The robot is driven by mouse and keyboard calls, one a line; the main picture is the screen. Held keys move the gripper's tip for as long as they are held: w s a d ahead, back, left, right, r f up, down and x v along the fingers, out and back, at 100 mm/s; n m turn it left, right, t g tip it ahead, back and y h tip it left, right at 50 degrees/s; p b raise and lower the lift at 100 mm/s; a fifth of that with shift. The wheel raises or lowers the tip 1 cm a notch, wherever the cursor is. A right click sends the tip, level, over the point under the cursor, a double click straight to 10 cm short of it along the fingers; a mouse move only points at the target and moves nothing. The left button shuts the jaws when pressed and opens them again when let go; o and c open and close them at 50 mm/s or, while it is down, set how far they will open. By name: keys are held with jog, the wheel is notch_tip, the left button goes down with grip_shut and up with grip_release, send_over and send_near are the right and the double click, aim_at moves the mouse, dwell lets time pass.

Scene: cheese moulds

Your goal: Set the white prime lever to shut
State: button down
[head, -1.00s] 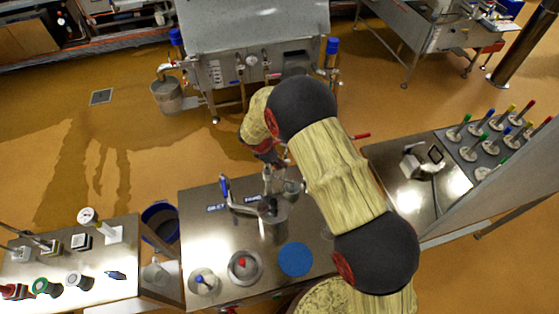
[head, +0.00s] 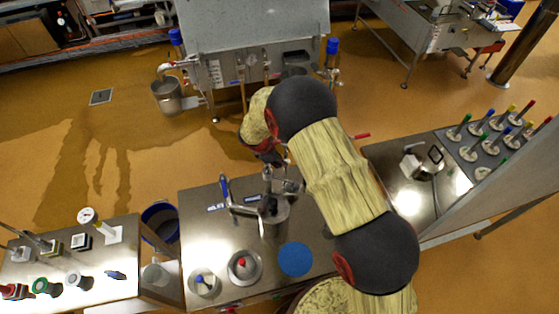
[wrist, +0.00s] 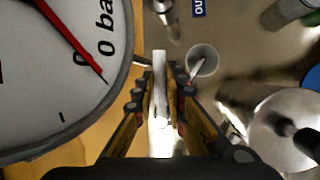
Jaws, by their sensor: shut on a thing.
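In the wrist view the white prime lever (wrist: 159,85) is a pale, narrow bar standing lengthwise between the two dark fingers of my gripper (wrist: 160,78). The fingers are closed in on its two sides, and its near end is washed out by glare. In the head view my gripper (head: 268,184) is low over the back of the middle steel table. The lever cannot be told apart there among the grey metal parts, and my arm hides some of that area. I cannot read the lever's setting.
A large pressure gauge (wrist: 50,70) fills the left of the wrist view, close to the left finger. A blue-handled lever (head: 225,188) stands left of my gripper. A blue disc (head: 295,259) lies nearer the front edge.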

jog(key=shift+s+m, duration=0.1)
jog(key=shift+m, duration=0.2)
jog(key=shift+s+a+r+m+g+y+b, duration=0.15)
jog(key=shift+s+a+m+g+b, duration=0.85)
jog(key=shift+m, duration=1.85)
jog(key=shift+s+a+f+m+g+y+b, duration=0.15)
jog(key=shift+s+a+m+g+b, duration=0.85)
jog(key=shift+m, duration=1.9)
jog(key=shift+s+a+r+m+g+y+b, duration=0.1)
jog(key=shift+s+a+m+g+y+b, duration=0.35)
jog(key=shift+m+g, duration=1.75)
jog(key=shift+s+d+m+t+h, duration=0.15)
jog(key=shift+m+t+h, duration=0.1)
jog(key=shift+m+t, duration=0.55)
jog(key=c, duration=1.8)
grip_release()
jog(key=v, duration=1.1)
jog(key=shift+w+r, duration=0.25)
jog(key=shift+r, duration=0.1)
